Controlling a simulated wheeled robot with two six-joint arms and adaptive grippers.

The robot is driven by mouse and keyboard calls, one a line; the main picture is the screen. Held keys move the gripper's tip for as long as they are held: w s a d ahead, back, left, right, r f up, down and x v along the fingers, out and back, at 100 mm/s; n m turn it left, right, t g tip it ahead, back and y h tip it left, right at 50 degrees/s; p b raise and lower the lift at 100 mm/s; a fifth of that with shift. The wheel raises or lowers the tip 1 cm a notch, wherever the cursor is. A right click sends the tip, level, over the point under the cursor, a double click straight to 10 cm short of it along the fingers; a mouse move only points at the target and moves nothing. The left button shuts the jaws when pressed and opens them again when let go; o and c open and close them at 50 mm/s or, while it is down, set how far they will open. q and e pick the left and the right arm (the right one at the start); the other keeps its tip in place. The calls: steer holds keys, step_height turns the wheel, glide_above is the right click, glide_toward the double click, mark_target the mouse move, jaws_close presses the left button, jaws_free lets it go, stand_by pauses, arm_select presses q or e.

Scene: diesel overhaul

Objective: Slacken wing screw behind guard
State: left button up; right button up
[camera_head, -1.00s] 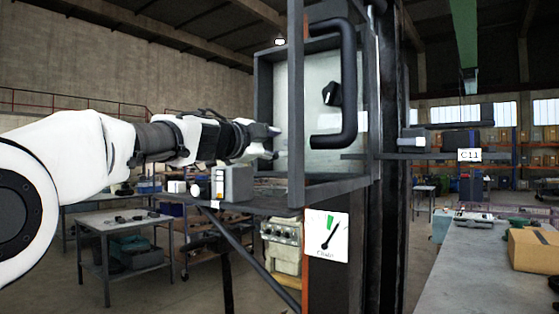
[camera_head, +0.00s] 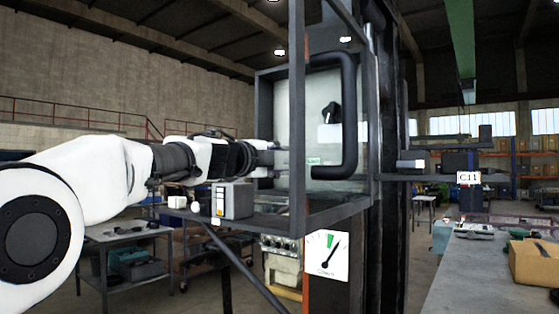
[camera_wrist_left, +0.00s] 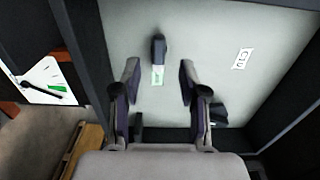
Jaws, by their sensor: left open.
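A black winged knob (camera_head: 330,112), which looks like the wing screw, stands on the pale back panel (camera_head: 296,102) of an open dark-framed box. A thick black bar (camera_head: 349,110) forms the guard to its right. My left gripper (camera_head: 286,162) reaches into the box from the left, lower than the knob. In the left wrist view its two fingers (camera_wrist_left: 157,82) are open, with nothing between them. I cannot tell whether that piece is the same knob. My right gripper is out of view.
Dark frame posts (camera_head: 297,120) stand close around my left gripper. A grey box (camera_head: 233,200) sits on the ledge below my left arm. A gauge plate (camera_head: 327,256) hangs below the box. A bench (camera_head: 480,280) stands at the right.

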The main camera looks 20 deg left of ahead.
arm_select(q)
steer(key=shift+w, duration=0.15)
steer(key=shift+w+d+r+p, duration=0.1)
steer(key=shift+w+d+p, duration=0.1)
steer(key=shift+w+p, duration=0.2)
steer(key=shift+p+x, duration=1)
steer(key=shift+x, duration=0.15)
steer(key=shift+w+d, duration=0.1)
steer(key=shift+w, duration=0.2)
